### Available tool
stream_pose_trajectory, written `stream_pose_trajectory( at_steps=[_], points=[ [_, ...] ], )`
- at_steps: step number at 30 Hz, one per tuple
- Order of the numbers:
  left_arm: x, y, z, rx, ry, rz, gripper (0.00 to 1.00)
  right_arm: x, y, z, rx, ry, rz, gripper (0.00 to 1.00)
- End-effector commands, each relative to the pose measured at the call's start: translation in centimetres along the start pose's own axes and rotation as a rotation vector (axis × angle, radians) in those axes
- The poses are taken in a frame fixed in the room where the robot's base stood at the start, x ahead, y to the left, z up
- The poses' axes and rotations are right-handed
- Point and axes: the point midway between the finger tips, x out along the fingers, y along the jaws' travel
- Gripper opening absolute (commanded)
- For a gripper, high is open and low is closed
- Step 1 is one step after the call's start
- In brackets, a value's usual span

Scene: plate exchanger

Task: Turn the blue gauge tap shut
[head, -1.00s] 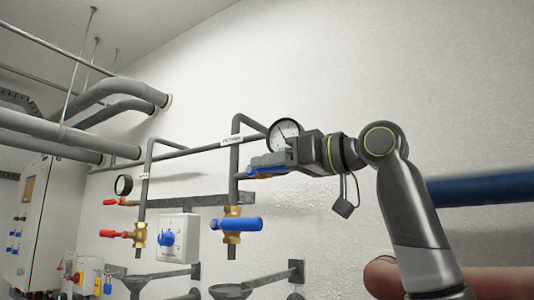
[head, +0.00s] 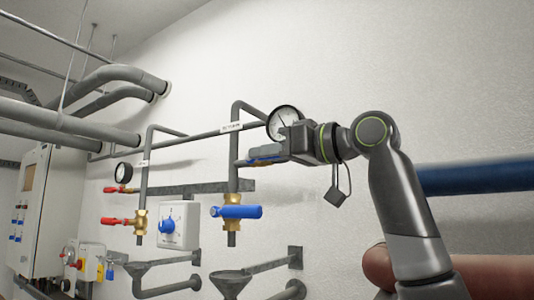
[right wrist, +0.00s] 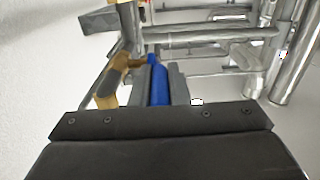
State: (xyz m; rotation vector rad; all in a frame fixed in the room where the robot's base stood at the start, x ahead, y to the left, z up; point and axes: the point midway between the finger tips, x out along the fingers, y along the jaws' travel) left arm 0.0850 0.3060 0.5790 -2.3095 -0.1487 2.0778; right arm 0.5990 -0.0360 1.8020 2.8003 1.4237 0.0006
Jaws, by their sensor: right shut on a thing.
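The blue gauge tap (head: 266,160) is on the right-hand pipe, just below the round white-faced gauge (head: 284,123). My right gripper (head: 262,155) reaches in from the right and is shut on its blue handle, covering part of it and the gauge's lower right edge. In the right wrist view the blue handle (right wrist: 159,86) lies lengthwise between the two grey fingers, with brass fittings (right wrist: 117,78) to the left. The handle's exact angle to its pipe is hard to tell. My left gripper is not in view.
A larger blue-handled brass valve (head: 236,212) sits lower on the same pipe. Red-handled taps (head: 118,222) and a dark-rimmed gauge (head: 123,172) are to the left, with a white dial box (head: 179,224) between. Funnels (head: 230,280) stand below. The wall at upper right is bare.

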Motion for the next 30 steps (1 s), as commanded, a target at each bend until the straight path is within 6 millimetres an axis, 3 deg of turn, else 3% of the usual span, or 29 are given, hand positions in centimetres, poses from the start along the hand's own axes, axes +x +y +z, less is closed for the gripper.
stream_pose_trajectory(
  at_steps=[8,18,30],
  points=[
    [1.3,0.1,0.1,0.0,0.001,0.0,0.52,0.1,-0.1,0.7,0.001,0.065,-0.004,0.0],
    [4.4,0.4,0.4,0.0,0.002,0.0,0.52,0.2,-0.1,1.9,0.002,0.3,-0.006,0.0],
    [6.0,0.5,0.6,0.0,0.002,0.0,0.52,0.6,-0.2,2.5,0.003,0.547,-0.006,0.0]
  ],
)
